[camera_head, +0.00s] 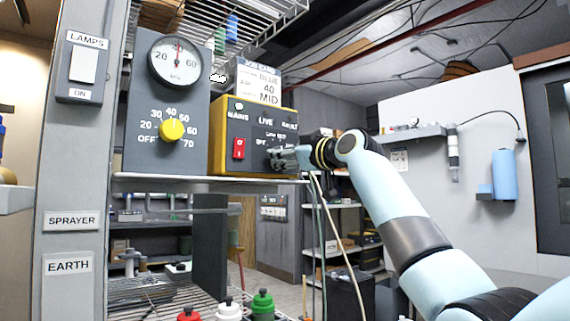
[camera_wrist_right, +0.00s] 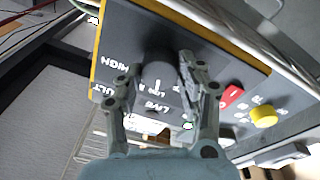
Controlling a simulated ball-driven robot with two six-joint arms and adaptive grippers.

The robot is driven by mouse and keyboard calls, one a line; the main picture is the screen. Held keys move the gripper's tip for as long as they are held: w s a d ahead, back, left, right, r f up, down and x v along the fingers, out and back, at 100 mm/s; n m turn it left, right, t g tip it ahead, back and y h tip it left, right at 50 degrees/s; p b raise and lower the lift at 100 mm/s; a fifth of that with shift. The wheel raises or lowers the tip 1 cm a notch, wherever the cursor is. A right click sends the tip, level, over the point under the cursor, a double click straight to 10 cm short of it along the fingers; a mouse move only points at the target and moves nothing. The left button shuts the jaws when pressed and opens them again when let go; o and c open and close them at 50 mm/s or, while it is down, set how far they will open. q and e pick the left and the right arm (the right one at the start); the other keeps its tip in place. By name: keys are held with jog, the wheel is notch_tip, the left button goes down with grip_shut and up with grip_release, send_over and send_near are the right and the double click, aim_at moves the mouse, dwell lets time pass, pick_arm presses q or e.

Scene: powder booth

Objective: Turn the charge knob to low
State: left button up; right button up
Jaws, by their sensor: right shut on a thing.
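The yellow-edged control box (camera_head: 231,115) stands on a shelf, with a dark front marked MAINS, LIVE and FAULT. My right gripper (camera_head: 283,158) reaches the lower right of that front from the right and covers the charge knob there. In the right wrist view the dark round charge knob (camera_wrist_right: 160,65) sits between the two fingers of my right gripper (camera_wrist_right: 157,88), which are shut on it. The word HIGH shows beside it; the other labels are partly hidden, and I cannot tell which setting the knob points to. My left gripper is in neither view.
A red switch (camera_head: 239,148) is left of the gripper on the same front. A yellow dial (camera_head: 172,129) and a gauge (camera_head: 175,60) are on the grey panel further left. Hoses hang below the gripper.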

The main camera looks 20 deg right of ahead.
jog(key=shift+f+n+b, duration=0.15)
jog(key=shift+n+b, duration=0.15)
jog(key=shift+n, duration=0.2)
jog(key=o, duration=1.1)
jog(key=shift+o, duration=0.2)
jog(key=v, duration=1.2)
jog(key=shift+d, duration=0.15)
